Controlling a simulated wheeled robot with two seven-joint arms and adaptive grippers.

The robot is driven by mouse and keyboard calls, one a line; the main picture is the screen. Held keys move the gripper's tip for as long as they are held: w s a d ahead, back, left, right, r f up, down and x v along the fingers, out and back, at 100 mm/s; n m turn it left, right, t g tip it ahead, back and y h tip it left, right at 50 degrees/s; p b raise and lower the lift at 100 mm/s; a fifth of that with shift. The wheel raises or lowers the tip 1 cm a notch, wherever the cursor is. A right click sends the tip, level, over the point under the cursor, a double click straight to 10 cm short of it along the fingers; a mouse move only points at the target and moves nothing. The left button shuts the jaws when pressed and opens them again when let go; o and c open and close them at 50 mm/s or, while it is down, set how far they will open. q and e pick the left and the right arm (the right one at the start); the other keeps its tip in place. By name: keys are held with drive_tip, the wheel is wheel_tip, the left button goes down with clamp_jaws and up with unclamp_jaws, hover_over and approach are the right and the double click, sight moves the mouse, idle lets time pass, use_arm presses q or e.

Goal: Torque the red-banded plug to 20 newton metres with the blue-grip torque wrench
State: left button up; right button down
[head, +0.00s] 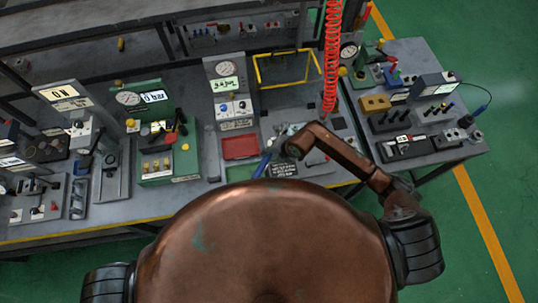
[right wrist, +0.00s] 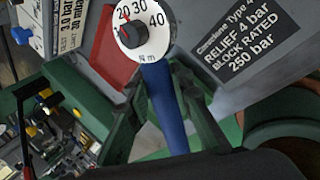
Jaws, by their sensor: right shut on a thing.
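The blue-grip torque wrench (right wrist: 166,112) lies between the fingers of my right gripper (right wrist: 165,98), which is shut on its blue grip. Its white dial (right wrist: 143,34) shows 20, 30, 40 and N m, with a black knob and a red mark close to 20. In the head view my right gripper (head: 277,150) is low over the middle of the bench, with a bit of the blue grip (head: 262,165) showing beside it. I cannot make out the red-banded plug or the wrench's working end. My left gripper is out of view.
A black plate (right wrist: 242,42) reading relief 4 bar, block rated 250 bar is close by the wrench. A red tray (head: 240,147) and a green gauge block (head: 165,150) stand left of the gripper. A red coiled hose (head: 332,60) hangs behind it. A side table (head: 440,150) carries several tools.

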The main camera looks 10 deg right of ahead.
drive_tip(key=shift+r, duration=0.1)
drive_tip(key=shift+w+a+r+m+p, duration=0.1)
drive_tip(key=shift+w+a+m+p, duration=0.4)
drive_tip(key=shift+a+p, duration=0.1)
drive_tip(key=shift+w+a+m+t+h+p, duration=0.3)
drive_tip(key=shift+w+a+m, duration=0.1)
drive_tip(key=shift+a, duration=0.05)
drive_tip(key=shift+s+d+n, duration=0.6)
drive_tip(key=shift+d, duration=0.1)
idle(0.4)
idle(0.4)
